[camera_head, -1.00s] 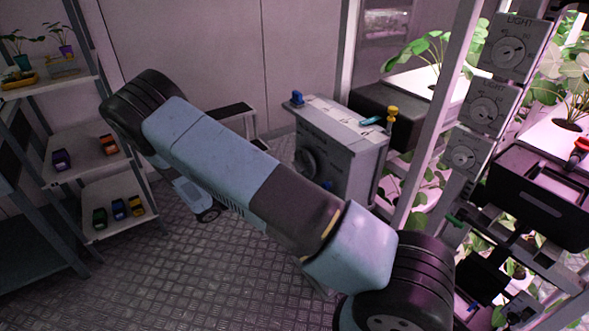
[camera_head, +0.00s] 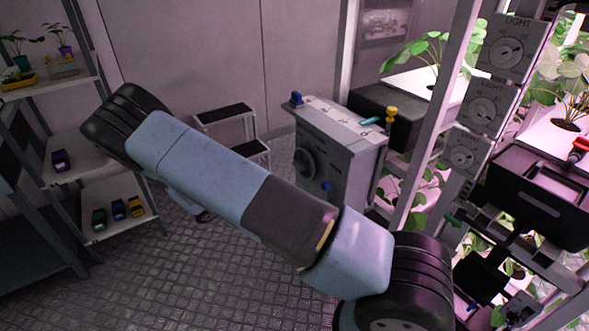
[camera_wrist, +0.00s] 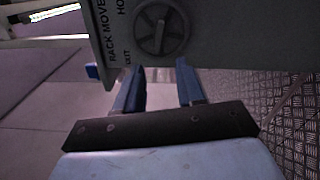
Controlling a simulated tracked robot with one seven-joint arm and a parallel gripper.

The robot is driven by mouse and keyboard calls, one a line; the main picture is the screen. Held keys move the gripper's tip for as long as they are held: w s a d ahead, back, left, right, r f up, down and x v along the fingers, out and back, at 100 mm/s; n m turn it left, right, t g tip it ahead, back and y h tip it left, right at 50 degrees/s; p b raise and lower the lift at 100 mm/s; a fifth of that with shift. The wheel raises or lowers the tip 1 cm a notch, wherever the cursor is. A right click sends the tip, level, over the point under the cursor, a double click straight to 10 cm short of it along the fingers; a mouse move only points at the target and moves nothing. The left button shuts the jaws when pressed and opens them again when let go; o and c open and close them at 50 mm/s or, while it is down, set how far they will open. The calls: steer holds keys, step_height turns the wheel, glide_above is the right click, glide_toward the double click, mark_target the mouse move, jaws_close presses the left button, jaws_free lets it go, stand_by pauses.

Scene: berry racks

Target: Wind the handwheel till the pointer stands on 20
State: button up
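The handwheel (camera_head: 304,163) is a dark round wheel on the front face of a grey box (camera_head: 345,165) in the head view. It also shows as a grey wheel with a crossbar (camera_wrist: 160,32) at the top of the wrist view, next to lettering that reads "RACK MOVE". My gripper (camera_wrist: 160,68) is open and empty, its two blue fingers apart and pointing toward the box, below the wheel and not around it. A pale scale strip (camera_head: 345,115) lies on top of the box; its figures and the pointer's reading are too small to tell.
A black step stool (camera_head: 225,115) stands left of the box. A shelf rack (camera_head: 75,160) with plants and small coloured blocks is at the left. Light dials (camera_head: 506,48) and planted racks fill the right. The metal floor is clear in front.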

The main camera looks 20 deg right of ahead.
steer(key=m, duration=0.4)
glide_toward(303, 164)
steer(key=x, duration=0.6)
steer(key=shift+w+d+f, duration=0.25)
steer(key=shift+w+f, duration=0.1)
jaws_close()
